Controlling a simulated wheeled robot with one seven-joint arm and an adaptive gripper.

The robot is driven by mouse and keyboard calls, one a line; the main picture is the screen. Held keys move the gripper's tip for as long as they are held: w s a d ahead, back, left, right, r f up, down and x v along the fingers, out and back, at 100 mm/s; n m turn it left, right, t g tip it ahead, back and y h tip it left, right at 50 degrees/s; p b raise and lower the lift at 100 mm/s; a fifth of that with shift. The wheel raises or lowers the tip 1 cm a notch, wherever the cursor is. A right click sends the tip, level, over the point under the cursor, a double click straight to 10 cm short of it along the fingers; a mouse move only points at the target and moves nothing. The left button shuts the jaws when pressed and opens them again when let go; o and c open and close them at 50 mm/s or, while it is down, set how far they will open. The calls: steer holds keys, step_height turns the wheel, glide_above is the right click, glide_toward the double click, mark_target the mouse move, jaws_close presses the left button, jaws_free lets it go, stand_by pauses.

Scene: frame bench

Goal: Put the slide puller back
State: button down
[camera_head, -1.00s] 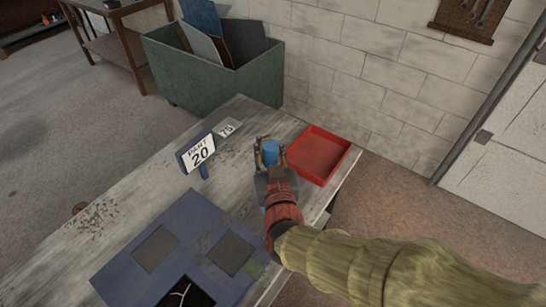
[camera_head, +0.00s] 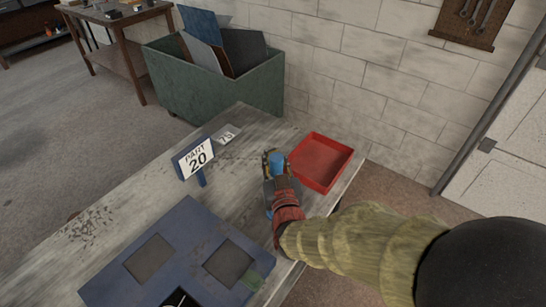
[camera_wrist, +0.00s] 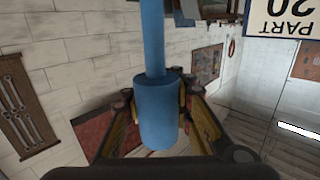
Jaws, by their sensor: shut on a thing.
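The slide puller is a blue cylinder with a thinner blue rod. My gripper (camera_head: 274,160) is shut on it above the bench, left of the red tray. In the wrist view the slide puller (camera_wrist: 157,112) stands between the two yellow-and-dark fingers, its rod running up out of the picture. In the head view only its blue top (camera_head: 278,163) shows clearly; the gripper and wrist hide most of the rest. I cannot tell how far its lower end is from the bench.
An empty red tray (camera_head: 343,166) sits at the bench's right edge. A "PART 20" sign (camera_head: 196,158) and a small number card (camera_head: 227,134) stand to the left. A blue panel with dark square areas (camera_head: 190,228) lies in front.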

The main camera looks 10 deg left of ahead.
steer(key=shift+r, duration=0.2)
steer(key=c, duration=2.2)
jaws_free()
steer(key=shift+f, duration=0.25)
steer(key=o, duration=0.7)
steer(key=shift+r, duration=0.15)
steer(key=shift+s, duration=0.25)
steer(key=p+v, duration=0.2)
steer(key=v, duration=0.9)
steer(key=shift+s+d+p, duration=0.2)
steer(key=shift+s+p, duration=0.05)
steer(key=shift+p, duration=0.05)
